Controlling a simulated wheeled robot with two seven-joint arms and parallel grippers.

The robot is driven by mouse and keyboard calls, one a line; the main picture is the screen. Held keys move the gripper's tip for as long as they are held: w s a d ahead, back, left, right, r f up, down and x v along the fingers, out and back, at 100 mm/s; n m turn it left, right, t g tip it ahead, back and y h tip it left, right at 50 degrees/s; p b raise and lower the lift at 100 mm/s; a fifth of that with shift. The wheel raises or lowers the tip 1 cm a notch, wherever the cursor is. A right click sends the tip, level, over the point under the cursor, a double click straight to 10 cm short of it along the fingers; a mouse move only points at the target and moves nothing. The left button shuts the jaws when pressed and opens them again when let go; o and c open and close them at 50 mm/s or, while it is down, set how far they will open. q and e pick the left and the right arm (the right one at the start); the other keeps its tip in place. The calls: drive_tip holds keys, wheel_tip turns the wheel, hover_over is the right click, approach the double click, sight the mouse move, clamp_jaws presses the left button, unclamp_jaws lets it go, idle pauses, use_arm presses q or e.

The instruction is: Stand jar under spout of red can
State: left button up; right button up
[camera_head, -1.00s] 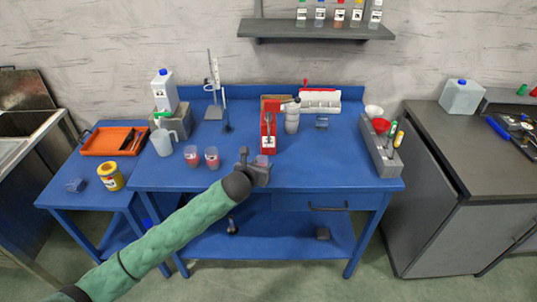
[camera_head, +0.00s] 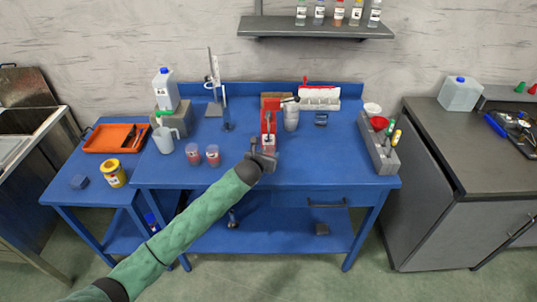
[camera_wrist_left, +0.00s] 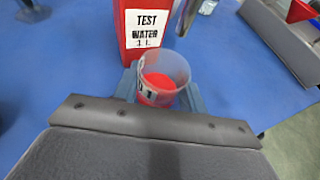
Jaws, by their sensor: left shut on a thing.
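The red can (camera_head: 265,127) stands on the blue bench, with a grey metal part at its front. In the left wrist view the can (camera_wrist_left: 130,45) carries a white "TEST WATER 1 L" label. My left gripper (camera_wrist_left: 163,90) is shut around a clear jar (camera_wrist_left: 175,68) with red in its bottom. The jar looks upright, close in front of the can. A shiny metal piece (camera_wrist_left: 187,16), probably the spout, shows just beyond the jar's rim, beside the can. In the head view my left gripper (camera_head: 263,158) mostly hides the jar. My right gripper is out of view.
Two similar jars with red contents, one here (camera_head: 193,153) and one here (camera_head: 212,155), stand left of my gripper. A grey rack (camera_head: 379,150) is at the bench's right end. Bench front right is clear.

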use_arm(q)
drive_tip(key=shift+f, duration=0.15)
drive_tip(key=o, duration=1)
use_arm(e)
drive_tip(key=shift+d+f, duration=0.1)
use_arm(q)
drive_tip(key=shift+s+a+r, duration=0.15)
drive_tip(key=shift+s+r, duration=0.1)
drive_tip(key=shift+s, duration=0.15)
drive_tip(key=b+v, duration=0.3)
drive_tip(key=v, duration=0.6)
drive_tip(key=shift+s+a, duration=0.1)
drive_tip(key=shift+s, duration=0.05)
drive_tip(key=shift+v, duration=0.85)
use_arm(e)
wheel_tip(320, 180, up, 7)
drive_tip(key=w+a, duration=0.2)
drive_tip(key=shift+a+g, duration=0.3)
